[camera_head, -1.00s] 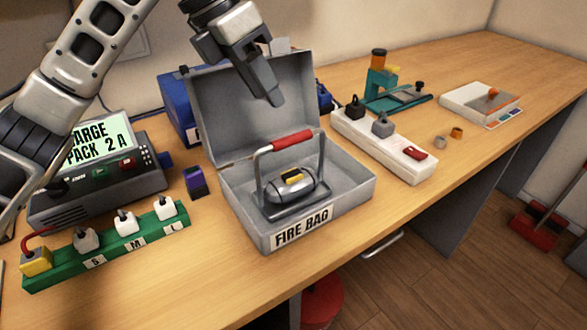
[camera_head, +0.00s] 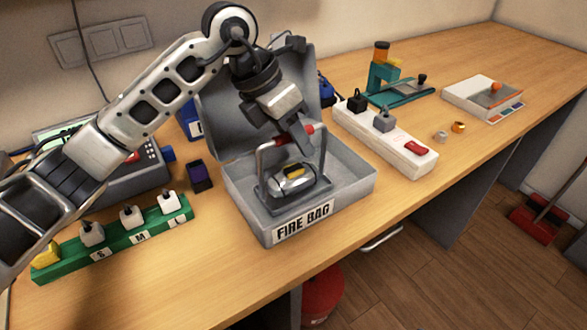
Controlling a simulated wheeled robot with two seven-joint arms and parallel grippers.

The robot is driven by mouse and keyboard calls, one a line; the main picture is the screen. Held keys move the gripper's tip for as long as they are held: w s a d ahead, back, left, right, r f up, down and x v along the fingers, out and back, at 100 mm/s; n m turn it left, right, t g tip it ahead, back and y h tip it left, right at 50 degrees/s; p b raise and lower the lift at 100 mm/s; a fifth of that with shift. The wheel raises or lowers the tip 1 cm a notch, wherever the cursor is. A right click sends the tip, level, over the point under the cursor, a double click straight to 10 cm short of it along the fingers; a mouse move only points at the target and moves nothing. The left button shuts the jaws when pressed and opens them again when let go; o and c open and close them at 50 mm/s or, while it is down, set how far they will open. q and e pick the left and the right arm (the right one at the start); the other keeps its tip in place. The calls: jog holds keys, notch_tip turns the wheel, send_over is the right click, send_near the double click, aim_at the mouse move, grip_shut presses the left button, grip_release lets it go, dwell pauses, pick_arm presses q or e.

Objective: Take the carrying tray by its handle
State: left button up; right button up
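The carrying tray (camera_head: 272,205) is a small grey tray with a tall metal handle whose grip (camera_head: 281,141) is red. It stands inside the open grey box labelled FIRE BAG (camera_head: 357,190). A rounded silver pack with a yellow label (camera_head: 293,178) lies in the tray. My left gripper (camera_head: 303,149) comes down from above with its fingers at the red grip, covering its middle. Only one finger shows clearly, so I cannot tell whether it is closed on the grip. My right gripper is not in view.
The box's raised lid (camera_head: 214,125) stands behind my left gripper. A white power strip (camera_head: 395,150) is close on the right. A green strip with several plugs (camera_head: 115,240) and a small dark purple-screened device (camera_head: 200,177) are on the left. The table's front edge is near the box.

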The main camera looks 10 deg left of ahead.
pick_arm(q)
jog(key=shift+f+b, duration=0.25)
jog(key=shift+b, duration=0.05)
dwell(0.4)
grip_shut()
jog(key=shift+r, duration=0.15)
